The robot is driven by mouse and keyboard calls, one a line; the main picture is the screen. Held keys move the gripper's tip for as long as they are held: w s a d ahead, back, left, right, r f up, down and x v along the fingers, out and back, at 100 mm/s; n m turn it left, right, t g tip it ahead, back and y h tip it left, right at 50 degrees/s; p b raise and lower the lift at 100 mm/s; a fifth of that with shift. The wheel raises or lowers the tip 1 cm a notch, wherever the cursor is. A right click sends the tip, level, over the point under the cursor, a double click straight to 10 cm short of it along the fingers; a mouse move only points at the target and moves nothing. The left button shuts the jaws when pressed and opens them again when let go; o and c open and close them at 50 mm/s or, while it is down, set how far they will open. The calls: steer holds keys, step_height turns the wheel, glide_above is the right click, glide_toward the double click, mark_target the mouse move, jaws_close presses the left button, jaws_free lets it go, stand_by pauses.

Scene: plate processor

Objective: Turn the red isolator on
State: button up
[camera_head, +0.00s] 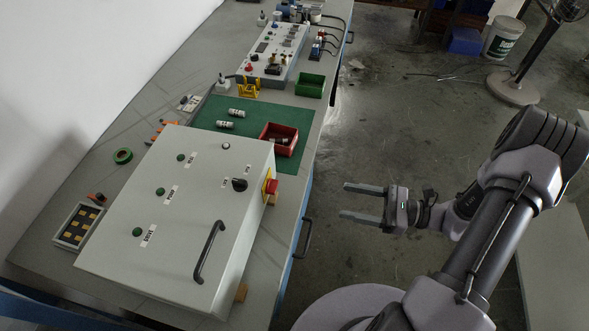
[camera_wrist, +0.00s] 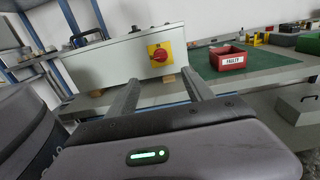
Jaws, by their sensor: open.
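The red isolator (camera_head: 272,186) is a red rotary handle on a yellow plate, on the right side wall of a grey control box (camera_head: 210,169). In the wrist view the two fingers (camera_wrist: 161,90) point toward the box, below the isolator.
The box has a black handle (camera_head: 208,252) and a black knob (camera_head: 240,184) on top. A red bin (camera_head: 293,145), labelled FAULTY in the wrist view, stands on a green mat (camera_head: 222,104). A drawer handle (camera_head: 303,238) juts from the bench front. Space between gripper and box looks clear.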

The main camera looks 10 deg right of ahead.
mark_target(272, 187)
steer(key=b+x, duration=0.1)
steer(key=x, duration=0.7)
steer(key=b+x, duration=0.2)
steer(key=x, duration=0.7)
steer(key=shift+a+f+b, duration=0.2)
steer(key=shift+a+b, duration=0.1)
jaws_close()
